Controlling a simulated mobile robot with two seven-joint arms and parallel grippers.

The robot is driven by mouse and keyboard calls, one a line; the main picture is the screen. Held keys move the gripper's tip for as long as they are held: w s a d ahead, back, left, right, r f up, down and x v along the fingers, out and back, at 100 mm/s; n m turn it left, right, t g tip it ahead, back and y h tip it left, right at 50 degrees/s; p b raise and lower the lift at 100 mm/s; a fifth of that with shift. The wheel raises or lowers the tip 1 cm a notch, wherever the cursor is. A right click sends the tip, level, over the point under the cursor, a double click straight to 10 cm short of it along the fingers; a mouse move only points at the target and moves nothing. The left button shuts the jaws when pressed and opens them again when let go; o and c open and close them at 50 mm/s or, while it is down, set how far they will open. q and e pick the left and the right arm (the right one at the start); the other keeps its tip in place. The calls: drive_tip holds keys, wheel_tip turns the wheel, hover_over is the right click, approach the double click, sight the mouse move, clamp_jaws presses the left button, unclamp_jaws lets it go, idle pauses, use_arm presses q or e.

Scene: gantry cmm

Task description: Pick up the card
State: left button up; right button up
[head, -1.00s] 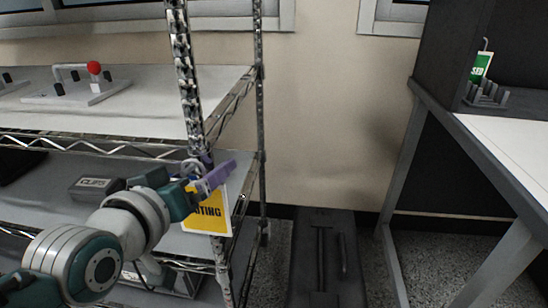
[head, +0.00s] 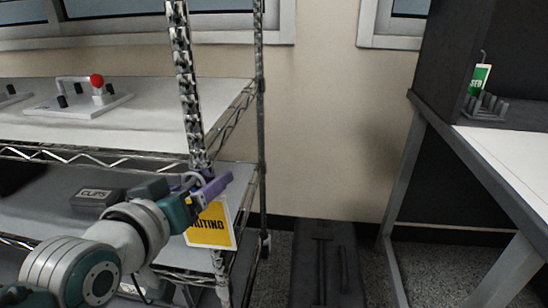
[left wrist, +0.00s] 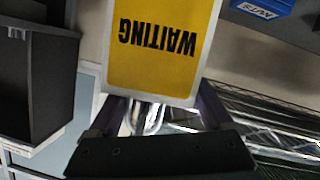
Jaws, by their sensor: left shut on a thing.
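The yellow and white card marked "WAITING" (head: 211,228) hangs below my left gripper (head: 208,188), beside the front post of the wire rack. In the left wrist view the card (left wrist: 160,45) fills the upper middle, its lettering upside down, with its edge at the purple fingers. My left gripper (left wrist: 166,110) is shut on the card; a pale metal hook shows between the fingers. The exact grip point is partly hidden. My right gripper is in neither view.
The wire rack post (head: 188,90) stands right by my gripper. A grey box marked "CLIPS" (head: 97,199) lies on the lower shelf. A fixture with a red knob (head: 97,80) is on the upper shelf. A green card (head: 480,78) hangs on a stand at right.

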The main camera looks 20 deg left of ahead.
use_arm(q)
drive_tip(key=shift+r+p, duration=0.3)
drive_tip(key=shift+r, duration=0.45)
drive_tip(key=s+p, duration=0.1)
drive_tip(key=s, duration=0.4)
drive_tip(key=s+d, duration=0.1)
drive_tip(key=s, duration=0.5)
drive_tip(key=s+d+p, duration=0.1)
drive_tip(key=s, duration=0.5)
drive_tip(key=shift+d+f+p, duration=0.1)
drive_tip(key=shift+f+p, duration=0.1)
drive_tip(key=shift+p, duration=0.1)
drive_tip(key=shift+c, duration=0.2)
drive_tip(key=shift+d+p+v, duration=0.15)
drive_tip(key=shift+p+v, duration=0.65)
drive_tip(key=shift+v, duration=0.6)
drive_tip(key=shift+d+p+v, duration=0.1)
drive_tip(key=shift+p+v, duration=0.65)
drive_tip(key=shift+v, duration=0.6)
drive_tip(key=shift+s+d, duration=0.2)
drive_tip(key=shift+s, duration=0.5)
drive_tip(key=shift+s+d, duration=0.15)
drive_tip(key=shift+s, duration=0.55)
drive_tip(key=shift+s+d, duration=0.2)
drive_tip(key=shift+s, duration=0.55)
